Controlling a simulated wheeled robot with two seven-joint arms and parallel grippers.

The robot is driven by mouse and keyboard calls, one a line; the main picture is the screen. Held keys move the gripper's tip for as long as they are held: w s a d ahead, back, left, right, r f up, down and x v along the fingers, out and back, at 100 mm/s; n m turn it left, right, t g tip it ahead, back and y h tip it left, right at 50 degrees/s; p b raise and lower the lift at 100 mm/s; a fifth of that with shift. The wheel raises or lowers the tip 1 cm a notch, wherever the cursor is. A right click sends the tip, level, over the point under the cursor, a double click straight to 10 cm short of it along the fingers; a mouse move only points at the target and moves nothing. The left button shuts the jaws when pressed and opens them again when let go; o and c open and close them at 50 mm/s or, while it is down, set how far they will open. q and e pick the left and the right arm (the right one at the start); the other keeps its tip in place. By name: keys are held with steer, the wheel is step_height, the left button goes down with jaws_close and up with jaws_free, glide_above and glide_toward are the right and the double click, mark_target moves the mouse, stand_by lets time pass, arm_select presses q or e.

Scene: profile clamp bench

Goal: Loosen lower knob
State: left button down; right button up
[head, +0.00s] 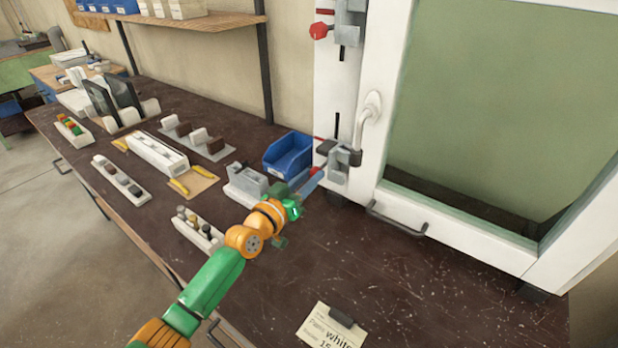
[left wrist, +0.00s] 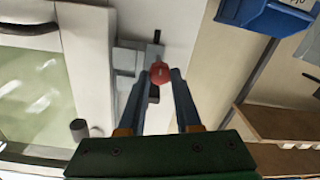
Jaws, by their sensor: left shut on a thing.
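The lower clamp (head: 340,163) is grey and sits low on the white frame (head: 470,237), beside the window handle. Its red lower knob (left wrist: 160,71) lies between the blue fingertips in the left wrist view. My left gripper (head: 314,182) reaches it from the left and is shut on it; the fingers hide most of the knob in the head view. An upper clamp (head: 348,18) with a red knob (head: 318,31) is higher on the same frame, clear of the gripper. My right gripper is not in view.
A blue bin (head: 288,154) and a grey-white block (head: 245,182) stand close to the left gripper. The window handle (head: 368,112) is just above the lower clamp. A clipped card (head: 318,327) lies at the front. The bench right of the arm is mostly clear.

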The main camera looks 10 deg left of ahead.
arm_select(q)
steer(key=n, duration=1)
steer(key=shift+n+g, duration=0.3)
steer(key=n+p, duration=0.1)
steer(key=n, duration=0.3)
steer(key=shift+a, duration=0.1)
steer(key=shift+w+n+h+p, duration=0.1)
steer(key=shift+n+h+p, duration=0.3)
steer(key=shift+n, duration=2.2)
steer(key=c, duration=0.6)
jaws_free()
steer(key=shift+f, duration=0.1)
